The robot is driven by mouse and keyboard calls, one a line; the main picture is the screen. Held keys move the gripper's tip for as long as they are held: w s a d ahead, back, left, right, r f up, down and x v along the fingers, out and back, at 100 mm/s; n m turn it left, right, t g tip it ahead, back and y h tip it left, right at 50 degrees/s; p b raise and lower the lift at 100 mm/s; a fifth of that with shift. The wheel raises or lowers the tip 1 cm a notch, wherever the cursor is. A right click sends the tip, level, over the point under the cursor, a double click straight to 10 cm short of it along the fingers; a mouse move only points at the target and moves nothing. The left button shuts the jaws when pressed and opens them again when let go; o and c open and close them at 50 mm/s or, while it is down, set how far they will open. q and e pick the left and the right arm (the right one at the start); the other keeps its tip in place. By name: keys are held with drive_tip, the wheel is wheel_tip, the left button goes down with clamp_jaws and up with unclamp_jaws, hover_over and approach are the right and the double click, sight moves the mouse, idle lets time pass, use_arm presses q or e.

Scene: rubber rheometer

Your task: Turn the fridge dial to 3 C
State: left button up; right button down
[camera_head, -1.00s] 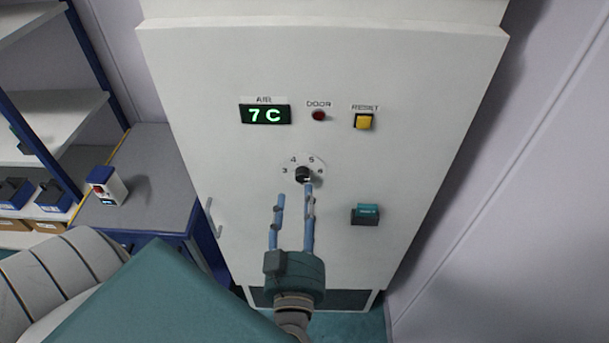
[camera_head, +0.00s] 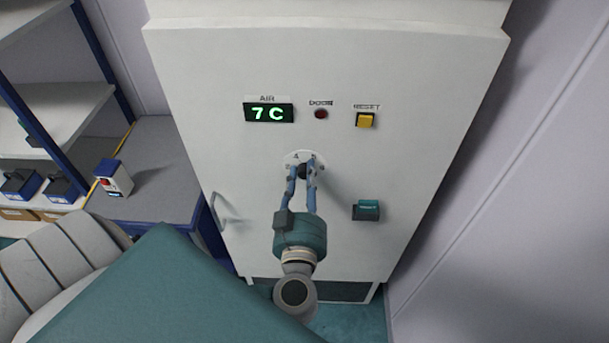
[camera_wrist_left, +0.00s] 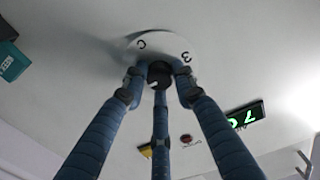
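The fridge (camera_head: 400,60) is a tall white cabinet. Its dark round dial (camera_head: 303,171) sits on a white disc with printed numbers, partly hidden by my fingers. In the left wrist view the dial (camera_wrist_left: 160,72) lies between my fingertips, with a "3" on the disc to its right. A pale mark shows on the knob, but I cannot read its setting. The display (camera_head: 268,113) reads 7 C. My left gripper (camera_head: 302,172) has its fingers drawn in around the dial, apparently touching its sides. My right gripper is not in view.
A red door lamp (camera_head: 320,114) and a yellow reset button (camera_head: 365,120) sit above the dial. A teal box (camera_head: 366,210) juts out at lower right. A door handle (camera_head: 218,212) is at left, beside a grey bench (camera_head: 165,160). A wall stands at right.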

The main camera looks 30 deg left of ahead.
use_arm(q)
drive_tip(key=shift+a+r, duration=0.1)
clamp_jaws()
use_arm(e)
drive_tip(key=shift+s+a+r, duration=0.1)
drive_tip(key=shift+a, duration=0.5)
use_arm(q)
drive_tip(key=shift+n, duration=0.4)
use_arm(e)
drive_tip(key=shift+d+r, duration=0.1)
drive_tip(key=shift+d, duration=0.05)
